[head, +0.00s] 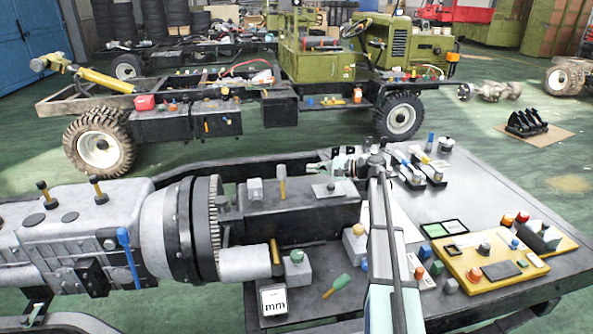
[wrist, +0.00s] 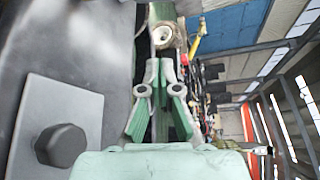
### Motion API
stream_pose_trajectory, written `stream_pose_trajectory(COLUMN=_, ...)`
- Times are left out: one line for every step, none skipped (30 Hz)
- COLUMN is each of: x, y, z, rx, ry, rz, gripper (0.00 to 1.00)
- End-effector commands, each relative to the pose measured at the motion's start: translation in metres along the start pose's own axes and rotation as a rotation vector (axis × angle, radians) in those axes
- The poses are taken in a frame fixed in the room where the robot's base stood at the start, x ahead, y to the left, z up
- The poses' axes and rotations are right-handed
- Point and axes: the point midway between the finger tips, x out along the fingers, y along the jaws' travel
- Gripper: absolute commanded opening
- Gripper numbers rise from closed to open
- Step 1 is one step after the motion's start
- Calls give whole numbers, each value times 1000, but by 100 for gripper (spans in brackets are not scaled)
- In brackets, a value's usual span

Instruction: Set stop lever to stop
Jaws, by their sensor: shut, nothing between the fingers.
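My gripper (head: 316,167) points left above the back edge of the dark box (head: 300,212) on the bench. Its green fingers (wrist: 160,92) are shut and empty in the wrist view. No readable label marks the stop lever. Lever-like parts include a yellow-handled one (head: 282,183) on the box, left of my fingertips and apart from them, a blue one (head: 126,250) on the grey housing, and a yellow one (head: 275,251) near the housing's end. A grey plate with a dark knob (head: 330,189) lies below my gripper; its knob also shows in the wrist view (wrist: 61,145).
A grey gearbox-like housing (head: 85,228) stands at left. A yellow control panel (head: 485,258) with several knobs lies on the bench at right. A green-handled tool (head: 338,285) and an "mm" block (head: 273,301) are at the front. A green vehicle chassis stands behind, across open floor.

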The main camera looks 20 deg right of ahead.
Motion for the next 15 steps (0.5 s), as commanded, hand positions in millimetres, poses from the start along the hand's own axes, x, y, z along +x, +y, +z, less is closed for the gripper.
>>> stream_pose_trajectory(x=4, y=-1, z=0, rx=0, ry=-1, rz=1, gripper=0)
stream_pose_trajectory(x=6, y=-1, z=0, rx=0, ry=-1, rz=1, gripper=0)
stream_pose_trajectory(x=11, y=-1, z=0, rx=0, ry=-2, rz=1, gripper=0)
stream_pose_trajectory(x=15, y=-2, z=1, rx=0, ry=-3, rz=1, gripper=0)
stream_pose_trajectory(x=19, y=-2, z=1, rx=0, ry=-3, rz=1, gripper=0)
stream_pose_trajectory(x=25, y=-2, z=1, rx=0, ry=-2, rz=1, gripper=0)
stream_pose_trajectory(x=30, y=-2, z=0, rx=1, ry=-2, rz=1, gripper=0)
stream_pose_trajectory(x=35, y=-2, z=0, rx=1, ry=-2, rz=1, gripper=0)
stream_pose_trajectory(x=44, y=-2, z=1, rx=1, ry=-3, rz=2, gripper=0)
stream_pose_trajectory(x=50, y=-2, z=1, rx=1, ry=-3, rz=2, gripper=0)
stream_pose_trajectory(x=55, y=-2, z=0, rx=2, ry=-2, rz=1, gripper=0)
stream_pose_trajectory(x=63, y=-2, z=0, rx=2, ry=-3, rz=2, gripper=0)
stream_pose_trajectory(x=70, y=-3, z=1, rx=1, ry=-3, rz=2, gripper=0)
stream_pose_trajectory(x=75, y=-3, z=0, rx=1, ry=-2, rz=1, gripper=0)
stream_pose_trajectory(x=83, y=-3, z=0, rx=1, ry=-2, rz=1, gripper=0)
